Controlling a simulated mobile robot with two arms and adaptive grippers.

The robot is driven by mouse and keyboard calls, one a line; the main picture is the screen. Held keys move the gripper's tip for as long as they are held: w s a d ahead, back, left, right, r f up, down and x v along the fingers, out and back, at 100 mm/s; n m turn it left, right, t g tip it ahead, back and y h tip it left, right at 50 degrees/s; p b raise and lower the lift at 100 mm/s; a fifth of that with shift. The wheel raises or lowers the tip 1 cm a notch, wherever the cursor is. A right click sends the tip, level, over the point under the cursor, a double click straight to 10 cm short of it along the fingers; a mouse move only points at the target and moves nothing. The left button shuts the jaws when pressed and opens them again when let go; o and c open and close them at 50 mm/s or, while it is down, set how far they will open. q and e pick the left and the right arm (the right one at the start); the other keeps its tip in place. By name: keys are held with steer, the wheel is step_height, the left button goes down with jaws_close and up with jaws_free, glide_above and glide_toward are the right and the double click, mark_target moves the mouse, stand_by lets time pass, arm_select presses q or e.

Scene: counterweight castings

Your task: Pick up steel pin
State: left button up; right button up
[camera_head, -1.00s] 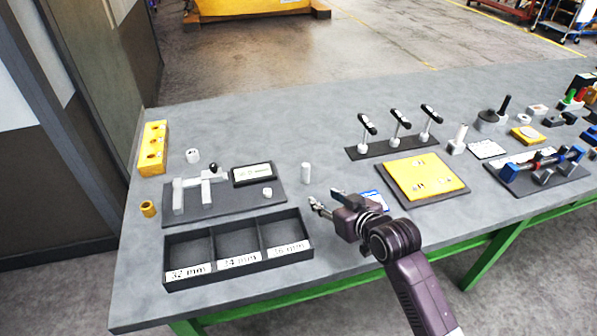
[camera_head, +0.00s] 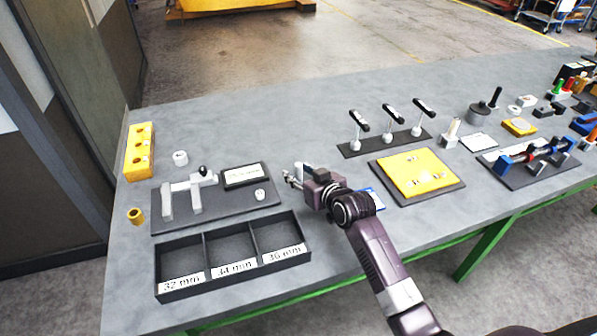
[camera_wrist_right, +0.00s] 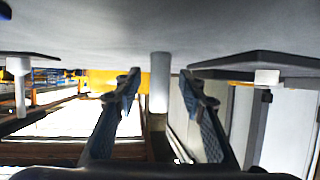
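The steel pin (camera_wrist_right: 159,82) is a plain pale upright cylinder on the table, seen upside down in the right wrist view. It stands between the two fingers of my right gripper (camera_wrist_right: 165,84), which are spread with a gap on either side of it. In the head view my right gripper (camera_head: 291,177) is low over the table, right of the dark fixture plate, and covers the pin's place, so I cannot make the pin out there. My left gripper is not in view.
A black three-compartment tray (camera_head: 206,243) lies in front of the dark fixture plate (camera_head: 224,214). A yellow plate (camera_head: 418,174) on a dark base lies to the right. Behind it stands a row of black-handled clamps (camera_head: 388,139). The table behind my right gripper is clear.

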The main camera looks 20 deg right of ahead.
steer(key=shift+w+f, duration=0.1)
steer(key=shift+w, duration=0.05)
jaws_close()
stand_by(0.4)
